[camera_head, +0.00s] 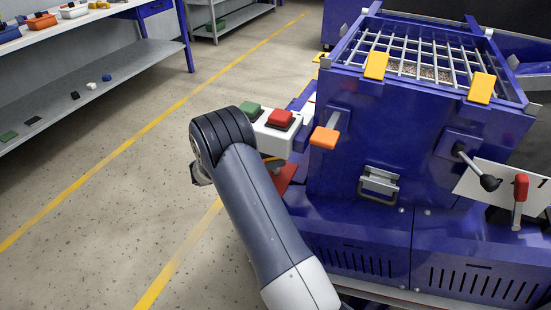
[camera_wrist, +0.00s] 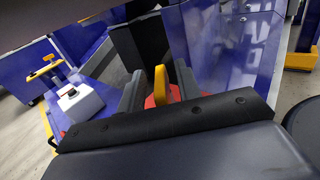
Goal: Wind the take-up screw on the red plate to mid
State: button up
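In the wrist view a yellow upright handle (camera_wrist: 161,84), which looks like the take-up screw's grip, stands over a red surface (camera_wrist: 174,93). My gripper (camera_wrist: 159,86) has its two grey fingers on either side of the yellow handle, with gaps showing, so it appears open around it. The handle's lower end is hidden by the dark bar in front, and no scale or mark for mid can be read. In the head view a small part of the red plate (camera_head: 286,176) shows beside my arm; my gripper and the screw are hidden behind the arm there.
A blue machine with a grated hopper (camera_head: 420,58) stands on the right. A box with a green and a red button (camera_head: 273,136) and an orange paddle (camera_head: 324,137) are close to my arm. A black-knobbed lever (camera_head: 488,182) and red-handled lever (camera_head: 520,190) are further right. Floor on the left is clear.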

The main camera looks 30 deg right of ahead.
jog(key=p+v, duration=0.1)
jog(key=v, duration=0.9)
